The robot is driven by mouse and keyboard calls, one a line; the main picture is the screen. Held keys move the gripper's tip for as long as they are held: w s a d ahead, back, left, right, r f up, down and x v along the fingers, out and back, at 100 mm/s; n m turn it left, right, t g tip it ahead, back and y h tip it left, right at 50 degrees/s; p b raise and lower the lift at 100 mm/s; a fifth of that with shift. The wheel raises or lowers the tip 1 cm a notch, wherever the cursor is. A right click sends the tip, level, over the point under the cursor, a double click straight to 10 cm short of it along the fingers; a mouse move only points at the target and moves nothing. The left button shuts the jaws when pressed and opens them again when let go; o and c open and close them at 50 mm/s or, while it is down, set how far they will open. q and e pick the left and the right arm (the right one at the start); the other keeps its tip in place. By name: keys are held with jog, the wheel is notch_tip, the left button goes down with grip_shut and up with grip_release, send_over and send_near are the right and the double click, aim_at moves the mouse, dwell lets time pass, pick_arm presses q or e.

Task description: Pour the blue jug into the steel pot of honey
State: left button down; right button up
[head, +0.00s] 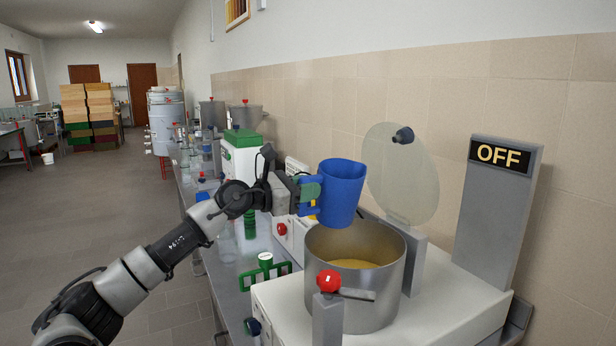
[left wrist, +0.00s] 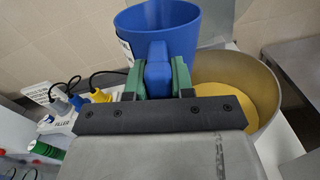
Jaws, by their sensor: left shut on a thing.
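The blue jug (head: 341,192) is upright in the head view, beside and slightly above the far left rim of the steel pot (head: 376,297). My left gripper (head: 309,192) is shut on the jug's handle, with its green fingers on either side of it. In the left wrist view the jug (left wrist: 160,32) stands in front of the green fingers (left wrist: 158,80). Its contents cannot be seen. Golden honey (head: 353,263) lies in the pot, and it also shows in the left wrist view (left wrist: 235,98). My right gripper is not in view.
A round clear lid (head: 400,172) stands tilted open behind the pot. A grey post with an OFF sign (head: 505,155) rises at right. Bottles and a green-topped box (head: 242,140) crowd the bench leftward.

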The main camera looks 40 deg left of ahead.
pick_arm(q)
jog(key=shift+r+n+p, duration=0.3)
jog(key=shift+r+n, duration=0.15)
jog(key=shift+n, duration=0.25)
jog(key=shift+f, duration=0.2)
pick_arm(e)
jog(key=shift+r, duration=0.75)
pick_arm(q)
notch_tip(320, 180, up, 5)
jog(key=p, duration=0.4)
jog(key=shift+r, duration=0.1)
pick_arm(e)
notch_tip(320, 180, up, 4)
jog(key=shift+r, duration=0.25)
pick_arm(q)
jog(key=shift+a, duration=0.1)
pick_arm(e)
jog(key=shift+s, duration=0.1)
